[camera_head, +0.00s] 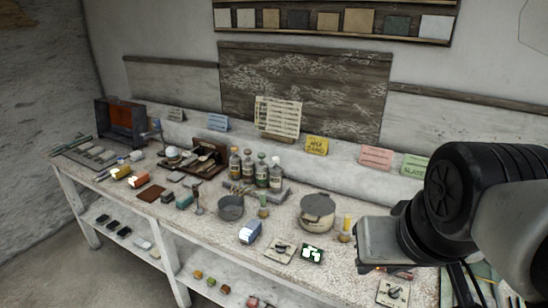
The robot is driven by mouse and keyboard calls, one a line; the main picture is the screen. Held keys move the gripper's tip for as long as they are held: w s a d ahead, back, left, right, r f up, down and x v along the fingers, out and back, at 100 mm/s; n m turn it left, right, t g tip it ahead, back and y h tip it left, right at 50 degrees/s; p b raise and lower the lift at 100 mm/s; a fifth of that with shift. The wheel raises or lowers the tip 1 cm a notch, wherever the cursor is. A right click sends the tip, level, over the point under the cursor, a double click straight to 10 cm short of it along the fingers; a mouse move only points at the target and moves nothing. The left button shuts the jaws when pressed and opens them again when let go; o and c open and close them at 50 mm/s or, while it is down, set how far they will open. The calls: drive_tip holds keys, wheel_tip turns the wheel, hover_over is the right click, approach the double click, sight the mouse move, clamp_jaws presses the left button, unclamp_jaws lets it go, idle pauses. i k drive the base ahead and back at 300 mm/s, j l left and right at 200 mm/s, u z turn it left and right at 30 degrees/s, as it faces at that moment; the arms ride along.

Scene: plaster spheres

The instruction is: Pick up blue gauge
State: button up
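A small blue object with a pale top (250,232) lies near the front edge of the workbench (215,238). My arm comes in from the right. My gripper (366,243) is over the right part of the bench, to the right of the nearer blue object and apart from it. Its fingers do not show clearly, and part of the bench is hidden behind the arm.
A lidded pot (317,211), a dark grey bowl (230,208) and several bottles (262,172) stand near the nearer blue object. The left half is crowded with small items.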

sight(248, 235)
drive_tip(key=k+u, duration=0.1)
drive_tip(key=u, duration=0.55)
drive_tip(key=z, duration=1.3)
drive_tip(key=u, duration=1.35)
drive_tip(key=i+j+z, duration=0.15)
drive_tip(key=j, duration=0.15)
drive_tip(key=i+j+z, duration=0.1)
drive_tip(key=i, duration=0.25)
drive_tip(key=i+j+z, duration=0.15)
drive_tip(key=i+j, duration=0.1)
drive_tip(key=i, duration=0.05)
